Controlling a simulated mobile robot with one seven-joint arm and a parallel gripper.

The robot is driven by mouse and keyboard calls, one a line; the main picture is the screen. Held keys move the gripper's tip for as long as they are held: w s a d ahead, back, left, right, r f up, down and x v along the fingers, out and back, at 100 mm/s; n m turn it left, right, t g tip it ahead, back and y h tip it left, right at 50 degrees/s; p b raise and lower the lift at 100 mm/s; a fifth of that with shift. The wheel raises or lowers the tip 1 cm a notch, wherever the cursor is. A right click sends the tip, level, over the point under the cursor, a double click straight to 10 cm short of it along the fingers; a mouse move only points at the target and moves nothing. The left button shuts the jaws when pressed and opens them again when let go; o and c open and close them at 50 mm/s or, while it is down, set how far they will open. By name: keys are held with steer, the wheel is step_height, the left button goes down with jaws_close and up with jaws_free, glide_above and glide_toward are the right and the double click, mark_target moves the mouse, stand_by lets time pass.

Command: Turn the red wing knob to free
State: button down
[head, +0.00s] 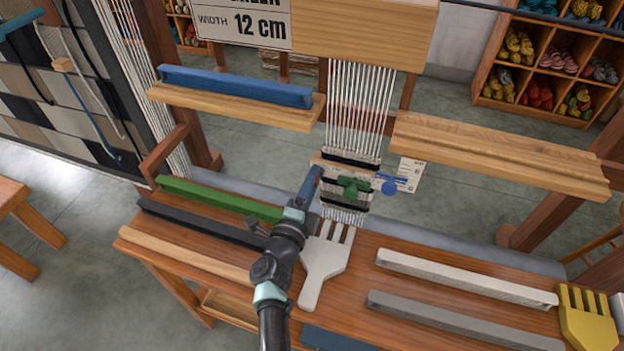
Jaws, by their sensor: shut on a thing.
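A pale wooden bar with a row of wing knobs crosses the narrow strip of white warp threads (362,105). A green wing knob (352,187) sits at the middle of the strip, and a blue wing knob (389,187) is to its right. My gripper (316,171) reaches up from below to the left end of this row. It is shut there. Only a sliver of red shows by its jaws; the rest of the red wing knob is hidden behind my gripper, so its angle cannot be told.
A white fork-like comb (325,268) lies on the bench just below my gripper. Green (220,200), black and grey bars lie on the bench. A yellow comb (588,322) is at the right. A small paper tag (410,172) hangs beside the blue knob.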

steer(key=shift+n, duration=0.3)
steer(key=shift+c, duration=1.8)
jaws_free()
steer(key=p+v, duration=0.5)
steer(key=v, duration=0.7)
steer(key=shift+s+a+r, duration=0.1)
steer(key=shift+s, duration=0.4)
